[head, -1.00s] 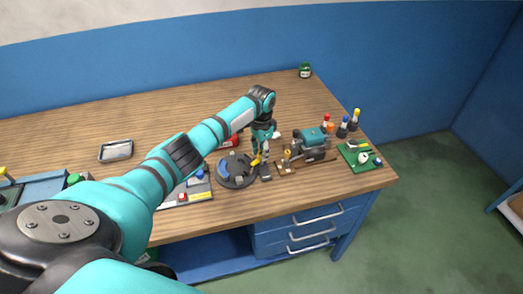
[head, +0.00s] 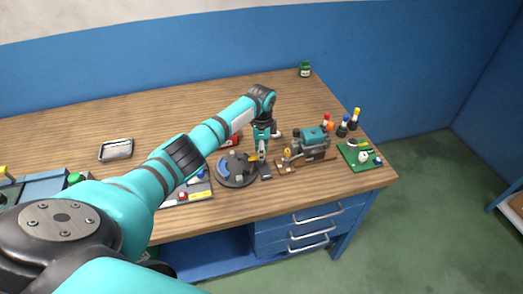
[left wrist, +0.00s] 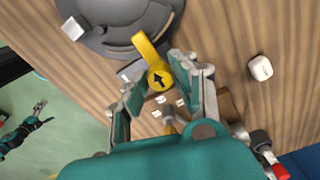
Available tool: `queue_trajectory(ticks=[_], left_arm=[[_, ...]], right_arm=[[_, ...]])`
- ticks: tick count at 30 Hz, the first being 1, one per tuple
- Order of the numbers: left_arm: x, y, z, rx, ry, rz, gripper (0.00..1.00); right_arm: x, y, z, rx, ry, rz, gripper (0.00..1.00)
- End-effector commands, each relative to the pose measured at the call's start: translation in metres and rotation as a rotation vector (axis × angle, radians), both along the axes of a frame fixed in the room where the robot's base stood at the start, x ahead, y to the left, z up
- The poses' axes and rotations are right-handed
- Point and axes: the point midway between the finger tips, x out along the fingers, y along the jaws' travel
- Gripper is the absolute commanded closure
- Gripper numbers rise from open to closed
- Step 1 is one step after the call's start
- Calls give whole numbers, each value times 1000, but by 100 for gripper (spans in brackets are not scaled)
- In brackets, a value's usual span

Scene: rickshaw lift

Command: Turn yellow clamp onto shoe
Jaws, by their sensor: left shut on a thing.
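The yellow clamp (left wrist: 147,48) is a flat lever with a black arrow on its round end. In the left wrist view its free end reaches over the edge of the dark round plate (left wrist: 110,38). It also shows as a small yellow bar in the head view (head: 253,158), beside my gripper. My left gripper (left wrist: 156,68) points down at it, its fingers on either side of the round end, shut on it. A pale block (left wrist: 131,70) lies by the left finger, partly hidden. I cannot tell for certain which part is the shoe. My right gripper is out of view.
A teal machine (head: 311,142) stands just right of my gripper, with several coloured bottles (head: 343,126) behind it. A green board (head: 360,156) lies near the right edge. A metal tray (head: 116,149) is at the left. The back of the table is mostly clear.

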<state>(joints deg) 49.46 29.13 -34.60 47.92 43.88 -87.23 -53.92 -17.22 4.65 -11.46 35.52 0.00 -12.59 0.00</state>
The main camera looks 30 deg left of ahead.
Motion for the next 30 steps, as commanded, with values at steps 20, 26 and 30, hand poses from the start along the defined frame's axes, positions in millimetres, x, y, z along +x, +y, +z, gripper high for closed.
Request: queue_trajectory(ticks=[20, 26, 30], left_arm=[[1, 0, 1, 1, -3, -2, 51], [1, 0, 9, 0, -4, -1, 51], [2, 0, 32, 1, -7, -3, 51]], right_arm=[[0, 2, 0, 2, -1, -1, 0], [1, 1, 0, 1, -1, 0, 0], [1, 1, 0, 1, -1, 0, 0]])
